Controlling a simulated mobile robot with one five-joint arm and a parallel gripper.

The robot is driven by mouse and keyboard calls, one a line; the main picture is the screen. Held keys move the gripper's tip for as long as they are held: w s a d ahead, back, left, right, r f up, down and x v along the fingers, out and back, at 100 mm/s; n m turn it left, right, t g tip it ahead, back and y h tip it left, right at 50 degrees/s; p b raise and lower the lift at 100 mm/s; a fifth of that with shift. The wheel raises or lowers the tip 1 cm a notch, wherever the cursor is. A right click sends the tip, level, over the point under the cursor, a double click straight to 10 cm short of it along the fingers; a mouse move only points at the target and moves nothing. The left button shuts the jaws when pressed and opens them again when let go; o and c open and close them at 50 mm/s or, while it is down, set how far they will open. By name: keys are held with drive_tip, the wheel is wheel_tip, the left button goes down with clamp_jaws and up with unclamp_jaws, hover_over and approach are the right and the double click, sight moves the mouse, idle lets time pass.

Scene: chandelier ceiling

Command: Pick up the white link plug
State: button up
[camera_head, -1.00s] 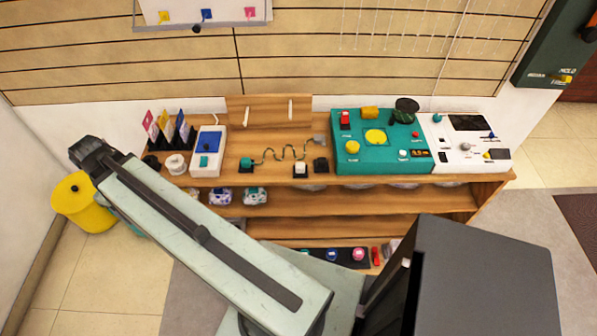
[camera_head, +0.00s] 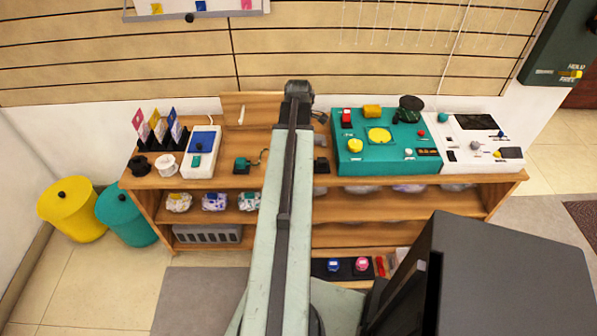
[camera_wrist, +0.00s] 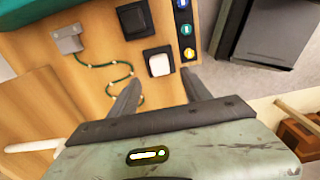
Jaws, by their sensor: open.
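The white link plug (camera_wrist: 158,65) sits in a square black base on the wooden bench top, seen in the wrist view. My gripper (camera_wrist: 161,78) is open and empty. Its two fingers point toward the plug, with their tips at either side of its near end in the picture. I cannot tell the height gap between tips and plug. In the head view my arm covers the plug and the gripper.
An empty-looking black base (camera_wrist: 134,19) and a grey connector (camera_wrist: 68,40) with a green beaded cord lie nearby. A strip of coloured buttons (camera_wrist: 185,30) is close to the right finger. A teal console (camera_head: 385,155) stands right of my arm.

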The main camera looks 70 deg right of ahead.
drive_tip(key=f+b, duration=0.4)
drive_tip(key=f, duration=0.1)
drive_tip(key=f+b, duration=0.2)
drive_tip(key=shift+s+f+b, duration=0.25)
drive_tip(key=shift+f+b, duration=0.05)
drive_tip(key=shift+b, duration=0.1)
drive_tip(key=shift+r, duration=0.2)
clamp_jaws()
drive_tip(key=shift+r+p, duration=0.1)
drive_tip(key=shift+p, duration=0.2)
